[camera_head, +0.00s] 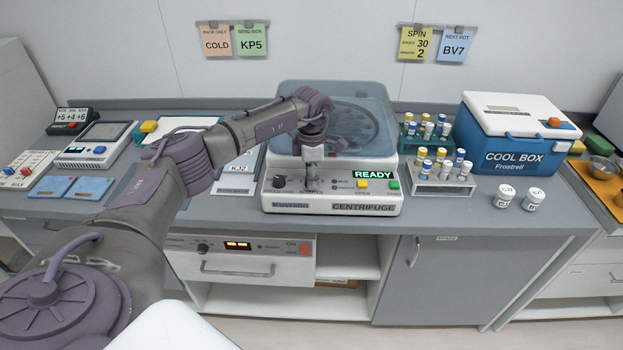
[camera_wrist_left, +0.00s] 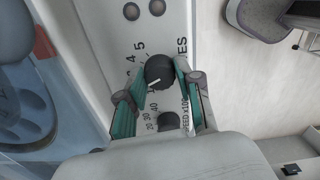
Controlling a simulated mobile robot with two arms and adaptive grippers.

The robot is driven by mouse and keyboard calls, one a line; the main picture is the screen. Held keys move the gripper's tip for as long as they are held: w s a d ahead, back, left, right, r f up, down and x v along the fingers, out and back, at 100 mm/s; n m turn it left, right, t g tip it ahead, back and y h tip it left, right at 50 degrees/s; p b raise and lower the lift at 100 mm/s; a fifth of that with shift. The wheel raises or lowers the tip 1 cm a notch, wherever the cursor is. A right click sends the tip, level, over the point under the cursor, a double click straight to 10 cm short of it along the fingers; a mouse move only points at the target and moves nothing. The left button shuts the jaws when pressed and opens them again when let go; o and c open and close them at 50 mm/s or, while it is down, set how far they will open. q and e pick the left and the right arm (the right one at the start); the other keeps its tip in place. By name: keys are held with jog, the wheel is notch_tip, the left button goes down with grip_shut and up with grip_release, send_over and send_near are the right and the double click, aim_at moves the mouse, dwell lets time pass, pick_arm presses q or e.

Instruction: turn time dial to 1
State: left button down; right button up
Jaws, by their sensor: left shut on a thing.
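The centrifuge (camera_head: 285,208) stands on the counter with its lid down and a green READY display lit. Its time dial (camera_wrist_left: 158,70) is a dark round knob with a white pointer line and a scale on which 4 and 5 show. In the head view the gripper (camera_head: 312,185) points down at the front panel and hides the dial. The speed dial (camera_wrist_left: 168,122) sits beside it, between the fingers. My right gripper is not in view.
Wall notes include a yellow one (camera_head: 415,43) reading SPIN, 30 and 2. Tube racks (camera_head: 442,187) and a cool box (camera_head: 508,145) stand right of the centrifuge. Two small pots (camera_head: 504,196) stand near the front edge. Yellow and green buttons (camera_head: 363,184) are right of my gripper.

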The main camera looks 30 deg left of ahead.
pick_arm(q)
jog(key=n, duration=0.3)
jog(key=shift+n, duration=2.1)
jog(key=c, duration=0.8)
grip_release()
jog(key=shift+b, duration=0.3)
jog(key=shift+o, duration=0.2)
notch_tip(320, 180, up, 12)
